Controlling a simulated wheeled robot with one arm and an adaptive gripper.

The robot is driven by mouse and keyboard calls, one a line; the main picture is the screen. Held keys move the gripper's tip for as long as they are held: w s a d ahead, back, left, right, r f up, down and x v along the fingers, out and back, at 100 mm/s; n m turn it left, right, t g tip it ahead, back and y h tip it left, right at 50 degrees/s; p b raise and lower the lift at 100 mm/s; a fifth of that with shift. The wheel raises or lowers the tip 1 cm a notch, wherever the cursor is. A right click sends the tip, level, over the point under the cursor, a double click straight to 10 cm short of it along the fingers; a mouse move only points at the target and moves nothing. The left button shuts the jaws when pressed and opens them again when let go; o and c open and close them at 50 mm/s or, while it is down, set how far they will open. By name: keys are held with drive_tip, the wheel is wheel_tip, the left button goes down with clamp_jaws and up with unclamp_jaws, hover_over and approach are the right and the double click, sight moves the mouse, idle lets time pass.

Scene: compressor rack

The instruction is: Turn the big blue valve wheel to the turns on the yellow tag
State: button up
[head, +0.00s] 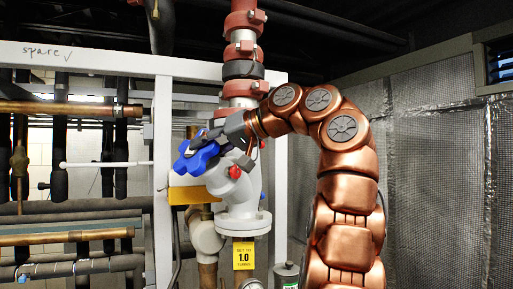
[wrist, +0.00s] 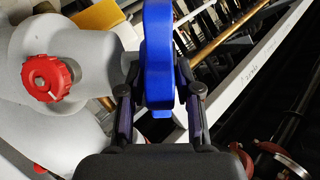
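The big blue valve wheel (head: 197,153) sits on the left side of a light grey valve body (head: 240,190). My gripper (head: 213,138) reaches it from the upper right. In the wrist view the wheel (wrist: 158,50) is seen edge-on between the two dark fingers of my gripper (wrist: 159,80). The fingers lean in against both sides of its rim and look shut on it, though the contact is partly hidden. The yellow tag (head: 243,254) hangs below the valve and reads 1.0, with small words above and below.
A red knob (head: 234,172) is on the valve body close to my gripper, and it also shows in the wrist view (wrist: 48,77). A white frame (head: 163,140) and several pipes stand to the left. A foil-covered wall (head: 440,180) is on the right.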

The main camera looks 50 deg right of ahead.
drive_tip(key=shift+s+d, duration=0.1)
drive_tip(key=shift+s+d+r, duration=0.1)
drive_tip(key=shift+s, duration=0.6)
drive_tip(key=s+d, duration=0.3)
drive_tip(key=s, duration=0.6)
drive_tip(key=shift+s+d, duration=0.25)
drive_tip(key=shift+s, duration=0.2)
drive_tip(key=shift+d, duration=0.1)
idle(0.9)
